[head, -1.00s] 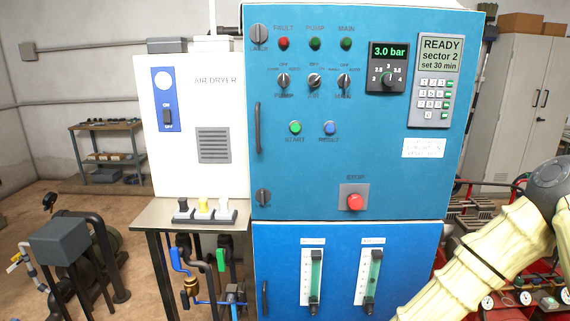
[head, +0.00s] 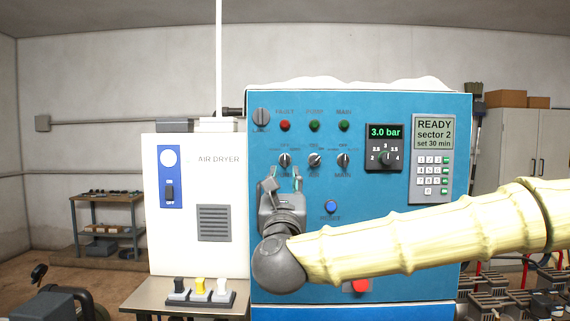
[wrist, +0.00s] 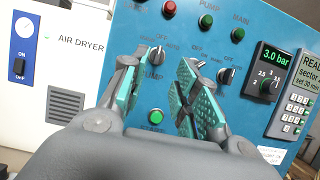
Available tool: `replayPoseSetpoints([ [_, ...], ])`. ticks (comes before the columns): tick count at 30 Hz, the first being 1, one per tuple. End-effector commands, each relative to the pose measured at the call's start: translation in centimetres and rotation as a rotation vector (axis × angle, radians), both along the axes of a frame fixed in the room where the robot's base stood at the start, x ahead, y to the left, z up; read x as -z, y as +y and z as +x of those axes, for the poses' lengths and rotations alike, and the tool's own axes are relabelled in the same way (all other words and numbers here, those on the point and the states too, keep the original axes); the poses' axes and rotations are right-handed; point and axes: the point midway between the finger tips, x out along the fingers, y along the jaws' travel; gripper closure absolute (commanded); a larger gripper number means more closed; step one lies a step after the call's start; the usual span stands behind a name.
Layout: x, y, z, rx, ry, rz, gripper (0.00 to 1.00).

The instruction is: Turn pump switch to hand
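The pump switch (head: 284,160) is the leftmost of three rotary selector knobs on the blue panel.
The air switch (head: 314,160) and main switch (head: 343,160) sit close to the right; in the wrist view the right finger is near the air switch (wrist: 197,68). Indicator lamps (head: 314,125) are above. A green start button (wrist: 156,116) and blue reset button (head: 331,207) are below.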

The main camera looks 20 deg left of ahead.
Motion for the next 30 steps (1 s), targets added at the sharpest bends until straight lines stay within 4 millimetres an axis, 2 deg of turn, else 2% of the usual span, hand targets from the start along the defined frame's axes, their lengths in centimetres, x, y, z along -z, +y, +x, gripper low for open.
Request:
replayPoseSetpoints([
  [15, -3.1, 2.0, 7.0, 0.001, 0.001, -0.004, 0.70],
  [21, -3.6, 2.4, 8.4, 0.001, 0.001, -0.005, 0.70],
  [30, -3.6, 2.5, 8.7, 0.000, 0.002, -0.005, 0.70],
])
